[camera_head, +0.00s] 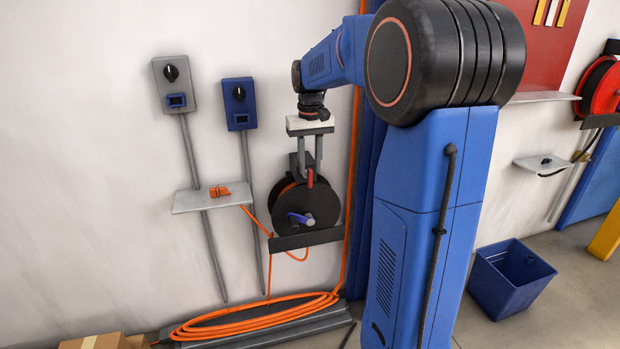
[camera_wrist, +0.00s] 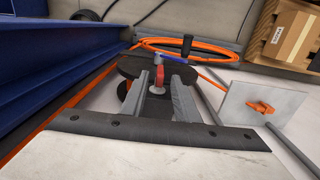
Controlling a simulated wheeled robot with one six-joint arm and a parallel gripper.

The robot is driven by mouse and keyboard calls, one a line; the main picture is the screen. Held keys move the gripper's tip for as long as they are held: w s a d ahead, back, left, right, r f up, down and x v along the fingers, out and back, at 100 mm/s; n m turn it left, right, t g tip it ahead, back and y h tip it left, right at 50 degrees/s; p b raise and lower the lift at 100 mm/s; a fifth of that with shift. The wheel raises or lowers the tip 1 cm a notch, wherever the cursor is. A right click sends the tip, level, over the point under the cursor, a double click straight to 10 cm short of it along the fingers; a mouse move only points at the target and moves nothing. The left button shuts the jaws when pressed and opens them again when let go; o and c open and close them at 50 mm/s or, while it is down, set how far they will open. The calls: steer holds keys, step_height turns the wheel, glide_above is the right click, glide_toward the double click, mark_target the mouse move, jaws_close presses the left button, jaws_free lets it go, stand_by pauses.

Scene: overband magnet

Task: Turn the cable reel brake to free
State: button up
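The cable reel (camera_head: 318,203) is a black disc with orange cable, mounted low on the wall below my gripper. A small red lever (camera_head: 310,179) stands at its top; it also shows in the wrist view (camera_wrist: 158,79). I take it to be the brake. My gripper (camera_head: 310,167) points down over the reel. Its two grey fingers are apart, one on each side of the red lever, with gaps visible in the wrist view (camera_wrist: 160,88). Whether either finger touches the lever is not clear. A blue crank (camera_head: 299,218) with a black knob (camera_wrist: 187,43) sits on the reel face.
Left of the reel are a grey switch box (camera_head: 160,90), a blue one (camera_head: 232,112) and a shelf (camera_head: 195,201) with an orange part. Coiled orange cable (camera_head: 260,315) lies below. A blue bin (camera_head: 510,280) stands right, and a red reel (camera_head: 602,90) hangs far right.

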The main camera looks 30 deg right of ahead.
mark_target(310, 169)
steer(key=shift+f, duration=2.45)
steer(key=shift+c, duration=0.7)
jaws_close()
